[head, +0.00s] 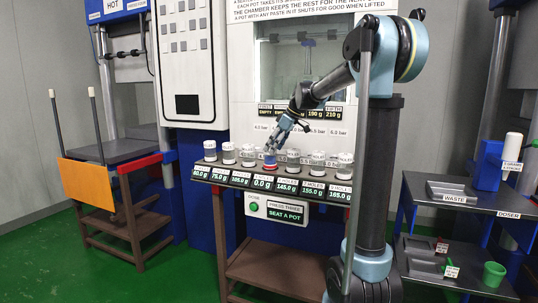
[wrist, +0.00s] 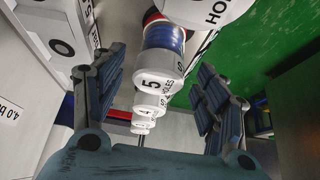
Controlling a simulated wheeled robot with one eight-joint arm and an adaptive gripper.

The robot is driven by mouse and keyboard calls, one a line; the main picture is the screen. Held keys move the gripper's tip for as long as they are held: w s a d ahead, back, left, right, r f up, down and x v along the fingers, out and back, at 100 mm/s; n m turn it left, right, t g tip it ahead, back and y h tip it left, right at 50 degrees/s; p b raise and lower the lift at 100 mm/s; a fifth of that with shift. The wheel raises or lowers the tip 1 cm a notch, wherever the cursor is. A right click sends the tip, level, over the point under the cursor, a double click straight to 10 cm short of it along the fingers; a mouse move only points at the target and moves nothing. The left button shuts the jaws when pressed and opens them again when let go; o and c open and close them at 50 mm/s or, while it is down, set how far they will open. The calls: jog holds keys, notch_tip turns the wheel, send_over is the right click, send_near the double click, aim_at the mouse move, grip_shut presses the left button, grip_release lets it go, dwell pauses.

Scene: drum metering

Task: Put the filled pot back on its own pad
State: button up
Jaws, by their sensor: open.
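My gripper (head: 272,147) is open, its fingers pointing down over the middle of the row of pots. Below it a pot with a blue band (head: 270,157) and red at its base stands at the pad whose display (head: 262,183) reads 0.0 g.
White pots stand close on both sides, including one at the row's right end (head: 344,162). A panel with a green button (head: 254,207) hangs below. An orange-sided cart (head: 85,190) stands left; a dark waste and doser table (head: 470,198) stands right.

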jog(key=v, duration=0.8)
jog(key=s+d+f+m+h, duration=0.2)
jog(key=s+d+f+m, duration=0.35)
jog(key=s, duration=0.55)
jog(key=s+d+f+m+h, duration=0.1)
jog(key=s+d+f+m, duration=0.1)
jog(key=s+d+f, duration=0.7)
jog(key=s+d+f+m+h, duration=0.2)
jog(key=s+f+m, duration=0.4)
jog(key=s+f, duration=1)
jog(key=s+d, duration=0.1)
jog(key=s, duration=0.2)
jog(key=shift+f+h, duration=0.3)
